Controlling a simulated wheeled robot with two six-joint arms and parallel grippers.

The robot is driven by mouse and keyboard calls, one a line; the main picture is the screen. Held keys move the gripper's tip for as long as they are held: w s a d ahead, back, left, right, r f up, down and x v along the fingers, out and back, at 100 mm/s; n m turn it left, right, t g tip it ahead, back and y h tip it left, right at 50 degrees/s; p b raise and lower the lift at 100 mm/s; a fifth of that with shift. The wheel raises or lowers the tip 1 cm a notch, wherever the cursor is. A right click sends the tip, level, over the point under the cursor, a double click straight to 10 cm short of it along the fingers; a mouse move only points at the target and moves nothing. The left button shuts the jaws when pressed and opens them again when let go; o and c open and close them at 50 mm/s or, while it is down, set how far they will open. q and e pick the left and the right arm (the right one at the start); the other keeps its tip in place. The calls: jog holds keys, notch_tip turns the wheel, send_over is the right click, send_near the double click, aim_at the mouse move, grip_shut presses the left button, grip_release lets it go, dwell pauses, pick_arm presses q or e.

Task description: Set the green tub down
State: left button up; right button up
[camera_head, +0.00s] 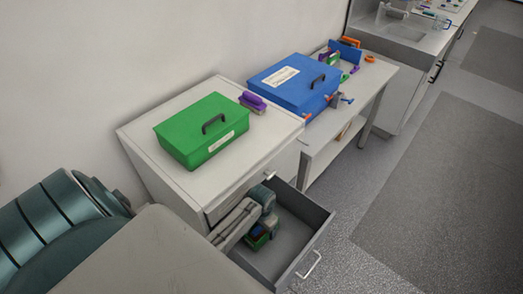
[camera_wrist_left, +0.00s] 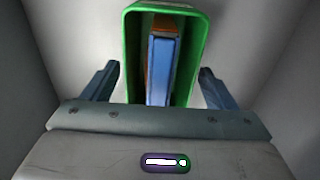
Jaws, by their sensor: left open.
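The green tub (camera_wrist_left: 130,50) is an open-topped container with a blue item and an orange-brown item (camera_wrist_left: 161,22) standing inside. It sits in the open grey drawer, where the head view shows only a small part of it (camera_head: 256,243) below my left gripper. My left gripper (camera_wrist_left: 158,70) is open, with one blue-grey finger on each side of the tub and a small gap showing at the left finger. In the head view my left gripper (camera_head: 264,224) reaches down into the drawer. The right gripper is not in view.
The open drawer (camera_head: 313,240) has walls close around my left gripper; its floor right of the tub is clear. On the cabinet top (camera_head: 150,160) stand a lidded green box (camera_head: 195,140) and a purple item (camera_head: 252,101). A blue box (camera_head: 290,85) stands on the bench beyond.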

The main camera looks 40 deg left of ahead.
pick_arm(q)
notch_tip(320, 180, up, 11)
jog(key=shift+r+b, duration=0.15)
jog(key=shift+b, duration=0.9)
